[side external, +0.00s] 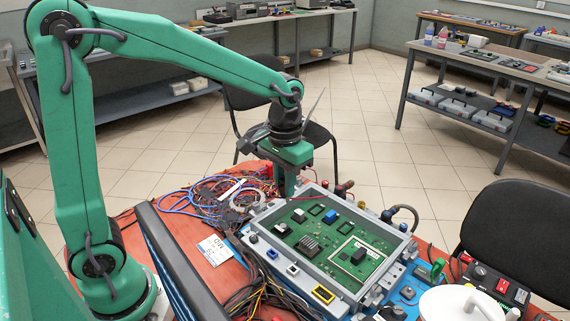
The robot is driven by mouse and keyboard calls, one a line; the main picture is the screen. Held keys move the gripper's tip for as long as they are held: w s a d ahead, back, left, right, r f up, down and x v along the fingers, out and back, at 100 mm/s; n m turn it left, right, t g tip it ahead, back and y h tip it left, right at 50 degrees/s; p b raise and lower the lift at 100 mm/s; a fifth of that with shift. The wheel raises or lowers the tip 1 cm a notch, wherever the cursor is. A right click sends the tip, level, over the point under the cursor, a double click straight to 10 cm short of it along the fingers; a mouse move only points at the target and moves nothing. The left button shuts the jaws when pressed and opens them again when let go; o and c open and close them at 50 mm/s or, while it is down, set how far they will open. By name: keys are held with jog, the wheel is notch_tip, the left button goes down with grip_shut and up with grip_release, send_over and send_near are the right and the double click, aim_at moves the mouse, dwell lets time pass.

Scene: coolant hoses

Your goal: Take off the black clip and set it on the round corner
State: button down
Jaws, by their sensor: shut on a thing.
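My gripper (288,182) points down at the back left corner of the grey open case (345,287). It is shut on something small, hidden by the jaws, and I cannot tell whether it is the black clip. The case holds a green circuit board (335,222) with black and blue parts. A grey curved hose (413,212) rises at the case's right back side. I cannot make out a clip on it. I cannot tell which corner is the round one.
Blue and dark cables (205,198) lie tangled left of the case. A white label card (215,249) lies on the red table. A white lidded pot (460,303) stands at the front right. More wires (262,285) run along the case's front left.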

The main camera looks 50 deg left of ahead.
jog(key=shift+r, duration=0.25)
jog(key=shift+r, duration=1.25)
jog(key=shift+m, duration=0.6)
jog(key=w+a+f, duration=0.1)
jog(key=a+f, duration=0.3)
jog(key=a, duration=0.4)
jog(key=w+a+f, duration=0.2)
jog(key=a+f, duration=0.3)
jog(key=a, duration=0.3)
jog(key=w+a+f, duration=0.2)
jog(key=a+f, duration=0.3)
jog(key=a, duration=0.4)
jog(key=shift+a+f, duration=0.1)
jog(key=shift+f, duration=1.95)
jog(key=shift+f, duration=0.15)
